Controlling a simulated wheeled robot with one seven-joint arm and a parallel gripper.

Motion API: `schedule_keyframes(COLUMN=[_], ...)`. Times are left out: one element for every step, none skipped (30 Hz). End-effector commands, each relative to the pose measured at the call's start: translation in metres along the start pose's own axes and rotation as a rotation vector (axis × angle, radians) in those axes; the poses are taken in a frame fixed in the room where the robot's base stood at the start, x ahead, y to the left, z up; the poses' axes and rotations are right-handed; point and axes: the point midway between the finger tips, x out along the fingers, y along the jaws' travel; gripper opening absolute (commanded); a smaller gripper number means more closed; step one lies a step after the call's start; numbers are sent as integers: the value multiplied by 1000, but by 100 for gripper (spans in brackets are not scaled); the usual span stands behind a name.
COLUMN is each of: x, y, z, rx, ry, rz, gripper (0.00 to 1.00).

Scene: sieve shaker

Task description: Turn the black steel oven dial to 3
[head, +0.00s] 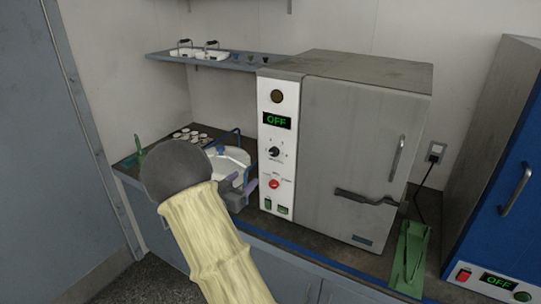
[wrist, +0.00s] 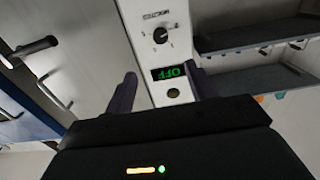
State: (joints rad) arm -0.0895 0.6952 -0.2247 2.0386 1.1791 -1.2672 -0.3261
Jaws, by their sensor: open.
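The grey steel oven (head: 360,150) stands on the counter, with a white control panel on its left front. Its black dial (head: 274,152) is on that panel, below a green OFF display (head: 277,121) and above a red button. In the wrist view the panel appears upside down; the dial (wrist: 159,35) is above the OFF display (wrist: 168,72). I cannot read the dial's setting. My gripper (head: 247,191) is open and empty, left of the panel and lower than the dial. Its fingers (wrist: 164,78) stand apart in the wrist view, and neither touches the dial.
A blue oven (head: 508,190) with its own OFF display stands at the right. The steel oven's dark door handle (head: 366,197) sticks out. A green object (head: 409,258) is on the counter's right part.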

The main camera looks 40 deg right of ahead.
Motion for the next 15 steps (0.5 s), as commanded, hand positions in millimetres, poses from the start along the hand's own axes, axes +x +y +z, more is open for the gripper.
schedule_keyframes(x=[0,0,0,0,0,0,0,1,2,4,6,9,12,16,22], y=[0,0,0,0,0,0,0,0,0,0,0,0,0,0,0], z=[0,0,0,0,0,0,0,0,0,-1,-1,-1,-1,-2,-2], rx=[0,1,1,1,1,1,1,1,1,1,1,1,2,2,1], ry=[0,0,-1,-1,-1,-1,-1,-2,-2,-2,-2,-2,-2,-2,-2], rz=[0,-1,-1,-2,-2,-2,-3,-3,-3,-3,-3,-3,-3,-2,-1], gripper=[56,56,56,56,56,56,56,56,56,56,56,56,56,56,56])
